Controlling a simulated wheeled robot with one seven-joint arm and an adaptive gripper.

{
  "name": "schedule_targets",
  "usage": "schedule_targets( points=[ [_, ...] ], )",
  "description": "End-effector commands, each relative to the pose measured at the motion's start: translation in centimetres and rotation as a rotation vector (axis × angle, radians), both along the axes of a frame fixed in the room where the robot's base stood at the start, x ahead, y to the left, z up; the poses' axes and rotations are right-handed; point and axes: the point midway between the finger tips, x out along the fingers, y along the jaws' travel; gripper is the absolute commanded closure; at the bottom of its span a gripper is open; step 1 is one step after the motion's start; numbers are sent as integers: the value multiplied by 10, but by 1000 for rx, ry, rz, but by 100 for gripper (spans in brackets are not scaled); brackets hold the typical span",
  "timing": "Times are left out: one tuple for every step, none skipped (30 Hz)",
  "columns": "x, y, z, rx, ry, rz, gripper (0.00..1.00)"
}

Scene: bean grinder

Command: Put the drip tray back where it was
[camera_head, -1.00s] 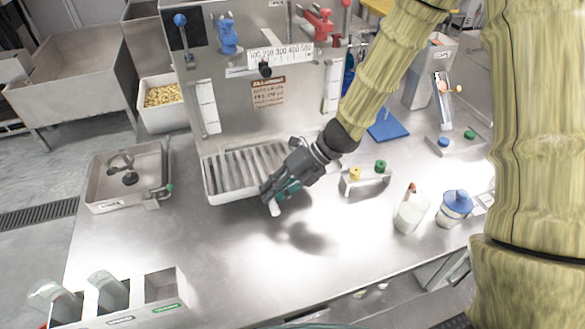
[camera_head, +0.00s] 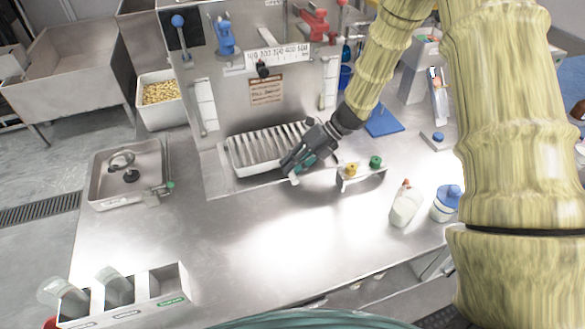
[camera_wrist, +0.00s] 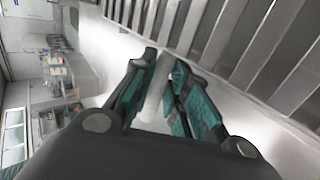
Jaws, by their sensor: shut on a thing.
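The drip tray (camera_head: 250,171) is a white-rimmed tray with grey slats, low in front of the tall metal machine panel. My gripper (camera_head: 292,170) is at its front right corner. In the wrist view my gripper (camera_wrist: 158,82) is shut on a pale handle (camera_wrist: 153,92) of the tray, with the slats (camera_wrist: 235,45) filling the upper right. A bare metal ledge (camera_head: 211,172) shows to the left of the tray. I cannot tell whether the tray rests on the metal beneath it or hangs slightly above it.
A small stand with yellow and green knobs (camera_head: 362,174) is close to the right of my gripper. A white bottle (camera_head: 405,207) and a blue-lidded jar (camera_head: 446,205) stand further right. A metal basin (camera_head: 128,174) is at left. The front middle of the counter is clear.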

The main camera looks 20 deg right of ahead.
Motion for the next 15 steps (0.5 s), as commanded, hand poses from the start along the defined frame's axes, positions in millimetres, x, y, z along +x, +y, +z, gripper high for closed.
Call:
schedule_targets(
  points=[
    [0,0,-5,1,1,-1,100],
    [0,0,-8,1,2,-1,100],
    [0,0,-12,0,1,0,100],
    [0,0,-15,0,0,0,100],
    [0,0,-17,0,-1,1,100],
    [0,0,-19,0,-1,0,100],
    [0,0,-20,0,-1,0,100],
    [1,0,-21,0,-1,0,100],
    [1,0,-21,0,-2,1,100],
    [1,0,-21,0,-2,1,100],
    [1,0,-21,0,-2,1,100],
    [1,0,-21,0,-2,1,100],
    [1,1,-21,0,-2,1,100],
    [1,0,-21,0,-2,1,100],
    [1,0,-21,0,-2,1,100]
  ],
)
